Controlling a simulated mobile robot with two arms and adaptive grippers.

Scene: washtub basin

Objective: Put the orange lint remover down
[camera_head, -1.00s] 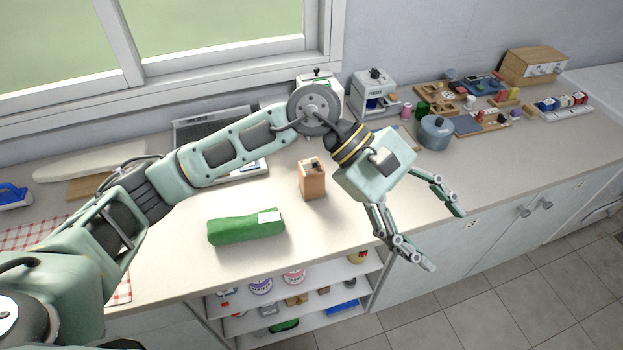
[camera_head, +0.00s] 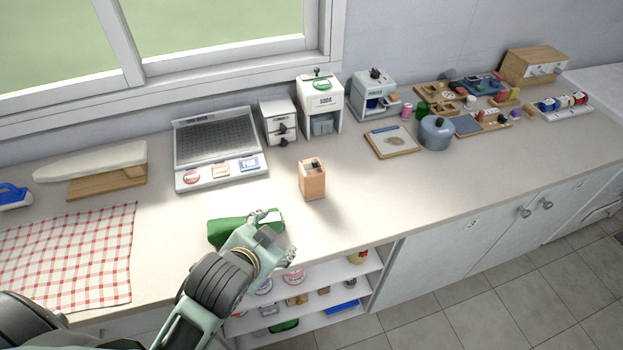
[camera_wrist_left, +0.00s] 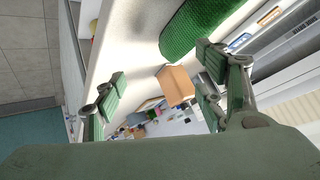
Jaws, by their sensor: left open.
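No clearly recognisable lint remover shows. A small orange-brown box (camera_head: 312,182) with a dark top piece stands upright on the counter; I cannot tell whether it is the lint remover. It also shows between my fingers, farther off, in the wrist view (camera_wrist_left: 175,86). My left gripper (camera_head: 284,238) is at the counter's front edge, in front of the green bundle (camera_head: 228,229), partly hiding it. In the wrist view the left gripper (camera_wrist_left: 155,72) is open, with nothing held between its fingers. My right gripper is not in view.
A checked cloth (camera_head: 85,255) lies at the left. A scale-like device (camera_head: 213,150), a white drawer unit (camera_head: 278,120) and a soda dispenser (camera_head: 322,100) stand at the back. A clipboard (camera_head: 391,142) and a grey-blue pot (camera_head: 436,132) are right.

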